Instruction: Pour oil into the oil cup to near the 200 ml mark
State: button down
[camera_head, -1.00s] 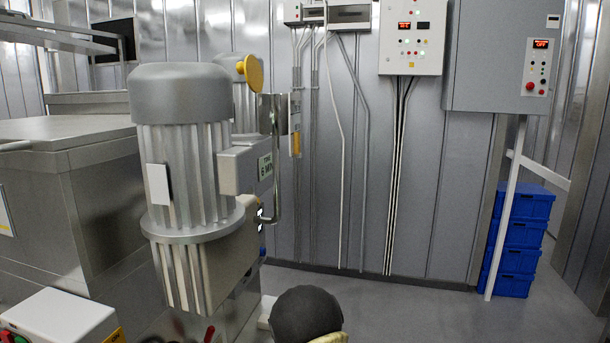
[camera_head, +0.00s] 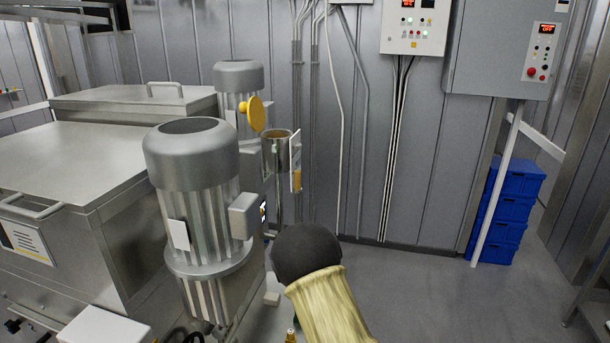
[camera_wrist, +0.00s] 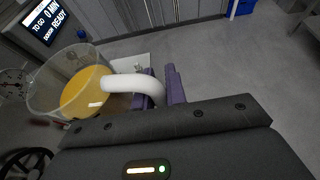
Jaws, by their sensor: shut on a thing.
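My gripper (camera_wrist: 160,82) has purple fingers shut on the white handle (camera_wrist: 125,84) of a clear jug in the wrist view. The jug (camera_wrist: 36,92) holds yellow oil (camera_wrist: 88,92) and looks tilted in that view. In the head view, a steel cup (camera_head: 270,153) that looks like the oil cup stands open behind the front motor, with brownish content at its top. A narrow upright plate (camera_head: 296,150) with an amber lower part is at its right side; its marks are too small to read. The gripper and jug cannot be made out in the head view.
A ribbed motor (camera_head: 195,220) stands in front of the cup. A yellow disc (camera_head: 256,114) is just left of and above the cup. A steel machine (camera_head: 70,165) fills the left. Blue crates (camera_head: 508,205) stand at right. The floor (camera_head: 425,290) is clear.

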notch_tip(320, 180, up, 15)
jog(key=p, duration=1.3)
jog(key=s+d+r+m+g+h, duration=0.1)
jog(key=d+r+m+g+h, duration=0.4)
jog(key=d+m+g+h, duration=0.5)
jog(key=s+d+m+g+y, duration=0.45)
jog(key=s+m+g, duration=0.25)
jog(key=m+g, duration=0.65)
jog(key=a+r+m+g+y, duration=0.1)
jog(key=a+m+g+y, duration=0.1)
jog(key=a+m+y, duration=0.5)
jog(key=shift+s+r+m+y, duration=0.25)
jog(key=shift+r+m+y, duration=0.15)
jog(key=shift+m+y, duration=2.5)
jog(key=shift+w+a+r+y, duration=0.1)
jog(key=shift+y, duration=0.35)
